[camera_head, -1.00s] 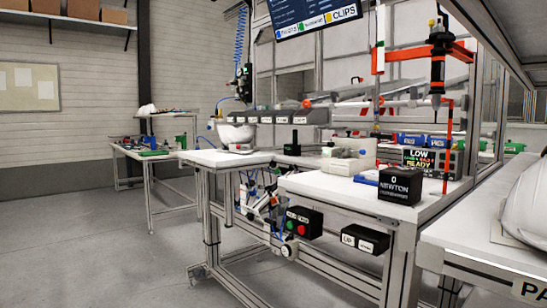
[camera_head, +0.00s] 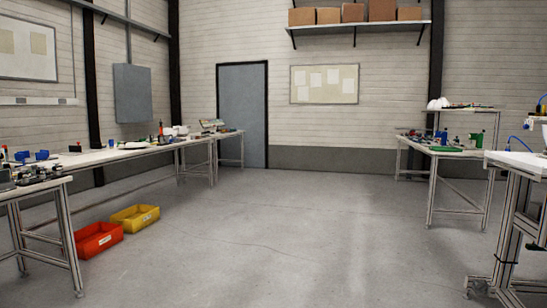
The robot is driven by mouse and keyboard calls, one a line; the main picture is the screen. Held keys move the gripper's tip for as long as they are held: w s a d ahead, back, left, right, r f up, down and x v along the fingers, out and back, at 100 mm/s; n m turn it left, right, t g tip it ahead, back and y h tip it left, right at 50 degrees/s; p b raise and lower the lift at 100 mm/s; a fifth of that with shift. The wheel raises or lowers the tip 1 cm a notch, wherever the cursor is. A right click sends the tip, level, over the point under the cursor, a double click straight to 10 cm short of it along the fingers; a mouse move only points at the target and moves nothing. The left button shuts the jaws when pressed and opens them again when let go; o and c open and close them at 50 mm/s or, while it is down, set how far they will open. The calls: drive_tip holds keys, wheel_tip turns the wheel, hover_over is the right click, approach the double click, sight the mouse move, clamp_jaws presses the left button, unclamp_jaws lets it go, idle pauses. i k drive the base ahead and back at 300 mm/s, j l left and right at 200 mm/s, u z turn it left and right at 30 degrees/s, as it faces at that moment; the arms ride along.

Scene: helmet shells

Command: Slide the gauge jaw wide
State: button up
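I cannot make out a gauge or its jaw among the small items on the benches. A long white bench (camera_head: 125,153) along the left wall carries several small tools and blue parts. A far-right bench (camera_head: 445,151) holds a green device (camera_head: 475,139) and other small items. A shelf above that bench carries a white helmet shell (camera_head: 437,103). My gripper is not in this view.
The grey concrete floor (camera_head: 290,220) is open through the middle. A red bin (camera_head: 97,240) and a yellow bin (camera_head: 135,217) sit on the floor at left. A near-left table (camera_head: 35,188) and a right bench (camera_head: 520,160) flank the open floor. A grey door (camera_head: 242,115) stands at the back.

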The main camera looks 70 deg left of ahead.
sight(76, 149)
drive_tip(key=j+u, duration=1.2)
drive_tip(key=u, duration=0.15)
drive_tip(key=i+j+u, duration=0.2)
drive_tip(key=j+u, duration=0.25)
drive_tip(key=i+j+u, duration=0.2)
drive_tip(key=u, duration=0.25)
drive_tip(key=i+j+u, duration=0.6)
drive_tip(key=i+u, duration=0.6)
drive_tip(key=i, duration=1.1)
drive_tip(key=i+u, duration=0.15)
drive_tip(key=i, duration=0.8)
drive_tip(key=i+l, duration=0.2)
drive_tip(key=i, duration=0.7)
drive_tip(key=i+u, duration=0.15)
drive_tip(key=i, duration=0.25)
drive_tip(key=i+l+u, duration=0.15)
drive_tip(key=i, duration=0.3)
drive_tip(key=i+l, duration=0.15)
drive_tip(key=l, duration=0.15)
drive_tip(key=i+l, duration=0.15)
drive_tip(key=l, duration=0.15)
drive_tip(key=z, duration=0.05)
